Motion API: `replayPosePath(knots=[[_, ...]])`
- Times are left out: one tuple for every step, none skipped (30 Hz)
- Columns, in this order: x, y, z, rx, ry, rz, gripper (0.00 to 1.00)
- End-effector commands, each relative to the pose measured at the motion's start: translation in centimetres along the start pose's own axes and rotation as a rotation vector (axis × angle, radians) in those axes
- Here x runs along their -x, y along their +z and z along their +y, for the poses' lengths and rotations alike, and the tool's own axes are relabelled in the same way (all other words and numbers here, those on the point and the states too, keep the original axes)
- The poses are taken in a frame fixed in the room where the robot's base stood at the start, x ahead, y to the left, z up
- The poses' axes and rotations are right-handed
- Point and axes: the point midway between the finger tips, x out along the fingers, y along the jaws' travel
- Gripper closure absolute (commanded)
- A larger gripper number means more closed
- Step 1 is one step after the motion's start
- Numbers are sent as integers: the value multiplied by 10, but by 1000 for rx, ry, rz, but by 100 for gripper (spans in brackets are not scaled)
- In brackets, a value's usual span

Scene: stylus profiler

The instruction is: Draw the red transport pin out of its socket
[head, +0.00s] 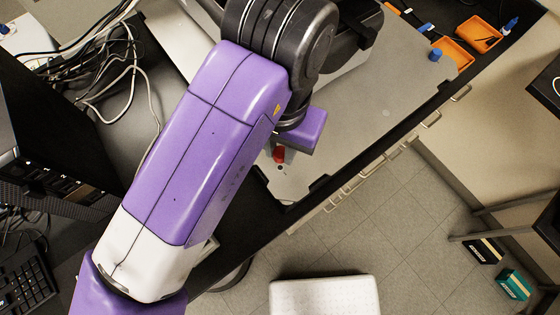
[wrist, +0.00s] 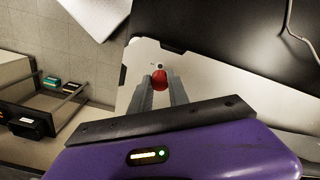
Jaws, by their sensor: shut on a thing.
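The red transport pin (wrist: 159,79) shows in the wrist view between the tips of my gripper (wrist: 159,92). The two grey fingers are closed on its sides. In the head view the red pin (head: 279,154) shows just below the purple end of my arm, over the light metal plate (head: 375,115). A small dark hole shows in the plate near the pin in the wrist view. The pin's lower end is hidden, so I cannot tell how deep it sits in its socket.
Orange trays (head: 453,52) and a blue knob (head: 435,54) are at the upper right. Loose cables (head: 125,65) lie at the upper left, near a dark box (head: 45,130). A white stool seat (head: 325,296) stands on the floor below the bench edge.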

Motion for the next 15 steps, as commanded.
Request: replayPosePath(knots=[[0, 0, 0, 0, 0, 0, 100], [1, 0, 0, 0, 0, 0, 100], [2, 0, 0, 0, 0, 0, 100], [3, 0, 0, 0, 0, 0, 100], [4, 0, 0, 0, 0, 0, 100], [7, 0, 0, 0, 0, 0, 100], [10, 0, 0, 0, 0, 0, 100], [12, 0, 0, 0, 0, 0, 100], [16, 0, 0, 0, 0, 0, 100], [19, 0, 0, 0, 0, 0, 100], [22, 0, 0, 0, 0, 1, 100], [26, 0, 0, 0, 0, 1, 100], [29, 0, 0, 0, 0, 1, 100], [32, 0, 0, 0, 0, 1, 100], [33, -1, 0, 0, 0, 2, 100]])
